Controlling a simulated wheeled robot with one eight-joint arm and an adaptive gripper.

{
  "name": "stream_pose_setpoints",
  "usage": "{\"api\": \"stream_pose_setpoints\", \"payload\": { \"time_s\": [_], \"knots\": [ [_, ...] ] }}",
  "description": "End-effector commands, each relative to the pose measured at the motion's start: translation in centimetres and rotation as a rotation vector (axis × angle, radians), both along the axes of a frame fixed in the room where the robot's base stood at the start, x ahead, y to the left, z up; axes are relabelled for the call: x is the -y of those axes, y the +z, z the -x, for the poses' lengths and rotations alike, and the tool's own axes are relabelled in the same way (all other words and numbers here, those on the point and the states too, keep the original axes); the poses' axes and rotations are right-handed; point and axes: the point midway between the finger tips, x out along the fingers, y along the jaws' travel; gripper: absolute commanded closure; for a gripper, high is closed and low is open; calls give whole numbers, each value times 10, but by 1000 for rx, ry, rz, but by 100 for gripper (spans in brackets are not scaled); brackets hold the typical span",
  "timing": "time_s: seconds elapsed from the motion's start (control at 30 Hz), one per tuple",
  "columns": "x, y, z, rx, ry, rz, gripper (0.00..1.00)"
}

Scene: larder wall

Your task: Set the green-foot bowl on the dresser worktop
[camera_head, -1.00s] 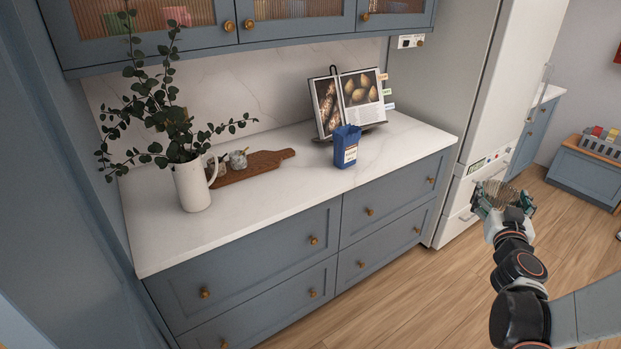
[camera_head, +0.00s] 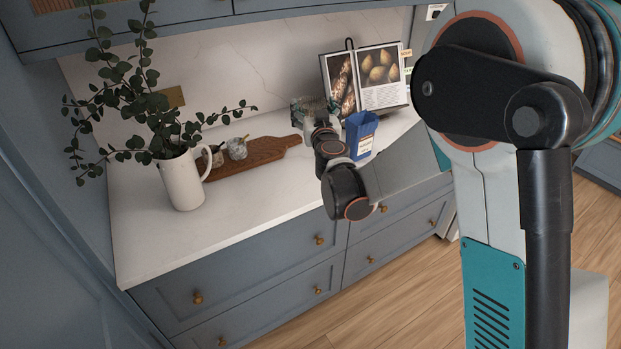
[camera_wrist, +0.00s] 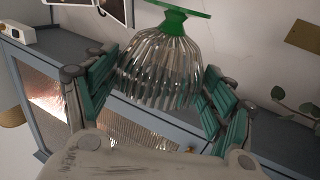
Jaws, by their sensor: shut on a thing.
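The green-foot bowl (camera_wrist: 162,60) is ribbed clear glass with a green foot, seen large in the wrist view. My gripper (camera_wrist: 155,85) is shut on it, with a green-padded finger on each side of the glass. The wrist picture appears inverted: the foot is at its top and the wall cabinets are at its bottom. In the head view my gripper (camera_head: 314,108) is over the back of the dresser worktop (camera_head: 245,205), left of the blue carton. The bowl is small and partly hidden there; I cannot tell whether its foot touches the marble.
A blue carton (camera_head: 360,136) stands close right of my gripper, with an open cookbook (camera_head: 366,80) behind. A wooden board (camera_head: 262,152) with small pots lies to the left, beside a white jug (camera_head: 182,180) of eucalyptus. The front left of the worktop is clear.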

Motion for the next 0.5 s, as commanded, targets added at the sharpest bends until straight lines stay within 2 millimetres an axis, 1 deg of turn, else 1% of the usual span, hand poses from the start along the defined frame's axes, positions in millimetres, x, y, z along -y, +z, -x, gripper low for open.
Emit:
{"api": "stream_pose_setpoints", "payload": {
  "time_s": [0.07, 0.17, 0.5],
  "knots": [
    [-6, -4, -1, 1, 4, 0, 52],
    [-8, -22, -2, 1, 5, 0, 52],
    [-7, -106, -2, 1, 5, 0, 52]
  ]
}}
